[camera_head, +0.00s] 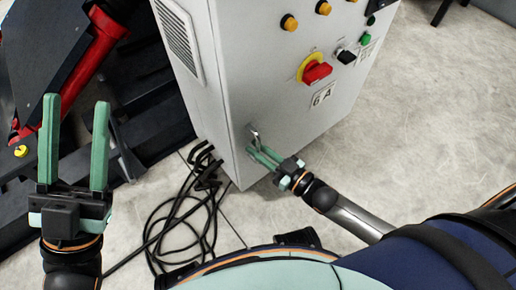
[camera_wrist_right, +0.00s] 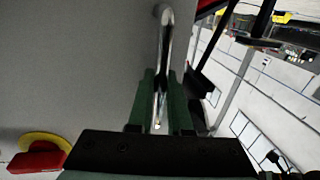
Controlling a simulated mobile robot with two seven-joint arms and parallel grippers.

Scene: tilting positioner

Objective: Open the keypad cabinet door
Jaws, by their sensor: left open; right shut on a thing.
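The grey cabinet (camera_head: 235,95) stands upright in the head view, its front carrying orange buttons and a red rotary switch on a yellow disc (camera_head: 315,72). A small metal handle (camera_head: 254,134) sits low on the front near the left edge. My right gripper (camera_head: 256,151) is shut on this handle. In the right wrist view the shiny handle (camera_wrist_right: 164,60) runs between the green fingers, beside the grey cabinet face (camera_wrist_right: 75,70). No door gap is clear in either view. My left gripper (camera_head: 74,145) is open and empty at the left, away from the cabinet. No keypad can be made out.
Black cables (camera_head: 185,215) lie loose on the floor left of the cabinet's base. A red and black machine (camera_head: 95,45) stands behind my left gripper. The pale floor (camera_head: 440,110) right of the cabinet is clear.

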